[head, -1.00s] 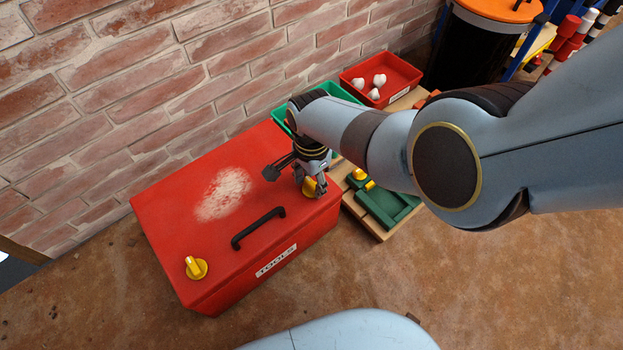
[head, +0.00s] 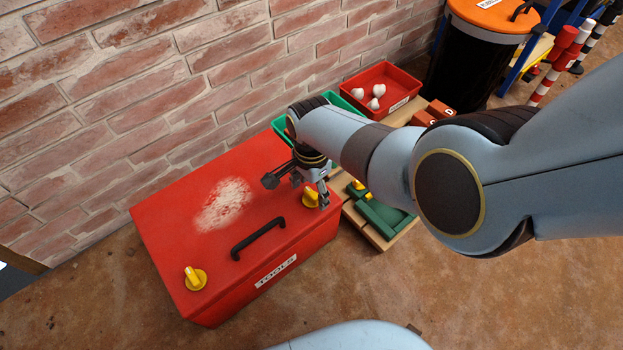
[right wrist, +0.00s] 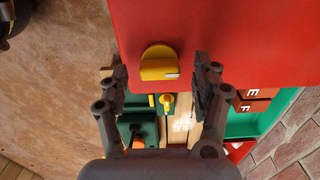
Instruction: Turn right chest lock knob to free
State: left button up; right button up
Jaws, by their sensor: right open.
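The red tool chest (head: 165,235) stands against the brick wall, lid shut, with a black handle (head: 258,238) and a "TOOLS" label. Its right lock knob (head: 310,198) is yellow, near the lid's right front corner, partly hidden by my gripper. In the right wrist view the right lock knob (right wrist: 158,58) shows its grip bar lying across the picture, with a white mark at the bar's right end. The left lock knob (head: 195,279) is also yellow. My left gripper is not in view.
Right of the chest, a low wooden stand (head: 384,241) bears a green device (head: 385,215) with a yellow knob. Behind are a green bin (head: 281,124), a red bin (head: 403,84) with white lumps, and a black barrel (head: 465,60) with an orange lid. Floor in front is clear.

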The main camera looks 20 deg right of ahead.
aim_at(312, 193)
notch_tip(312, 193, up, 7)
jog(key=shift+f, duration=0.15)
dwell(0.6)
